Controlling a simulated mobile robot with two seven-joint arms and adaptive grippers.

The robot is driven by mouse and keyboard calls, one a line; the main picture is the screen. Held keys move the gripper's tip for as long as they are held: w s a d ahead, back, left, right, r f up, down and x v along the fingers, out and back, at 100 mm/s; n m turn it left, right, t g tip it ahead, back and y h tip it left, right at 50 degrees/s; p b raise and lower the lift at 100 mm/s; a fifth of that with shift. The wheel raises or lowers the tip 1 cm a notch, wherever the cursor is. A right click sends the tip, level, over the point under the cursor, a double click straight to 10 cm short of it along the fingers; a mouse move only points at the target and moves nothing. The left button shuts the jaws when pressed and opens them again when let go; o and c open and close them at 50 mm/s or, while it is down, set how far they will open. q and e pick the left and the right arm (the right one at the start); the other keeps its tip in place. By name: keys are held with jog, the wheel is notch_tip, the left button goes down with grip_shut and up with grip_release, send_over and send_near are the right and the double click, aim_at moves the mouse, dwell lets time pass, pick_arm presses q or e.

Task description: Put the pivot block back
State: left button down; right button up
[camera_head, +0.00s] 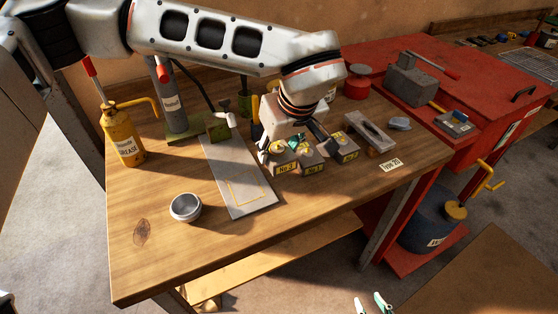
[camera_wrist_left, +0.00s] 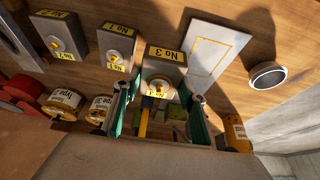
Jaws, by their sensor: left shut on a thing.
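Three grey blocks with yellow labels stand on the wooden bench: No 3 (camera_head: 285,168), No 1 (camera_head: 312,166) and No 2 (camera_head: 345,150). Each has a brass-coloured fitting on top. My left gripper (camera_head: 291,148) reaches down over block No 3 and is shut on it. In the left wrist view block No 3 (camera_wrist_left: 165,68) sits between the green-padded fingers; I cannot tell whether it touches the bench. A grey plate (camera_head: 225,165) with an empty yellow outline lies just left of it. My right gripper (camera_head: 371,304) shows only its tips, apart and empty, at the bottom edge.
A silver cup (camera_head: 186,208) stands left of the plate, and a yellow grease can (camera_head: 124,133) at the bench's left edge. A grey post (camera_head: 170,100) stands behind the plate. A slotted grey part (camera_head: 370,130) lies right of the blocks.

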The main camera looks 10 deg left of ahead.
aim_at(279, 162)
pick_arm(q)
jog(key=shift+f, duration=1.95)
jog(key=shift+f, duration=0.1)
jog(key=shift+f, duration=0.1)
jog(key=c, duration=1.6)
grip_release()
jog(key=shift+f, duration=0.1)
jog(key=shift+o, duration=0.5)
jog(key=shift+r, duration=0.25)
jog(key=v, duration=1.2)
jog(key=shift+s, duration=0.1)
